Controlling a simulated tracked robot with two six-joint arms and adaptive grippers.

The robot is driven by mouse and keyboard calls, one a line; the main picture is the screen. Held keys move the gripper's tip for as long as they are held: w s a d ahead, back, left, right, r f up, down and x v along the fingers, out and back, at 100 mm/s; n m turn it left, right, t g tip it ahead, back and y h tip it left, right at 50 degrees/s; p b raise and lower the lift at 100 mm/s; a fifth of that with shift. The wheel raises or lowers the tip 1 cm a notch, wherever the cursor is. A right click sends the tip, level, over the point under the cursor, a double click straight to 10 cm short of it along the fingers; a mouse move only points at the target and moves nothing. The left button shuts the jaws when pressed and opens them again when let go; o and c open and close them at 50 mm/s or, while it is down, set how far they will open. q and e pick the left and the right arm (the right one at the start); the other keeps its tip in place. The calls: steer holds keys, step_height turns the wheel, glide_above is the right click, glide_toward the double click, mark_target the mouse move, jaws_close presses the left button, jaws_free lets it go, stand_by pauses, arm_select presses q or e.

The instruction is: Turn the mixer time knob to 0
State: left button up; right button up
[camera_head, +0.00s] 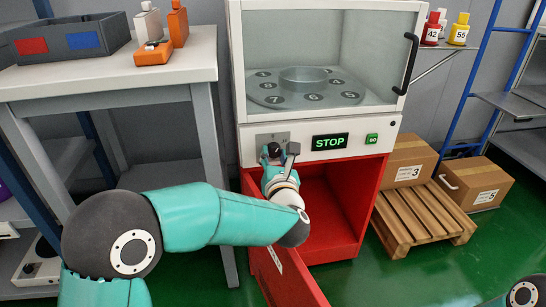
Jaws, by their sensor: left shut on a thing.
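The mixer (235,60) is a white cabinet with a glass front, a numbered turntable inside and a red base. Its front panel carries a grey plate (259,138) at the left, a display reading STOP (329,142) and a green button (371,139). My left gripper (279,150) is at the grey plate, shut on the mixer time knob, which is mostly hidden behind the fingers. The knob's setting cannot be read. My right gripper is out of view; only a bit of my right arm shows at the bottom right corner.
The red cabinet door (285,280) under the mixer hangs open below my left forearm. A white table (110,75) with a grey bin (70,42) and orange bottles stands left.

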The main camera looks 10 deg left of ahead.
arm_select(q)
steer(key=n, duration=0.5)
steer(key=shift+f+n, duration=0.4)
stand_by(0.3)
steer(key=o, duration=1.1)
steer(key=shift+o, duration=0.3)
steer(key=shift+r, duration=0.2)
steer(key=v, duration=1.2)
steer(key=shift+f, duration=0.3)
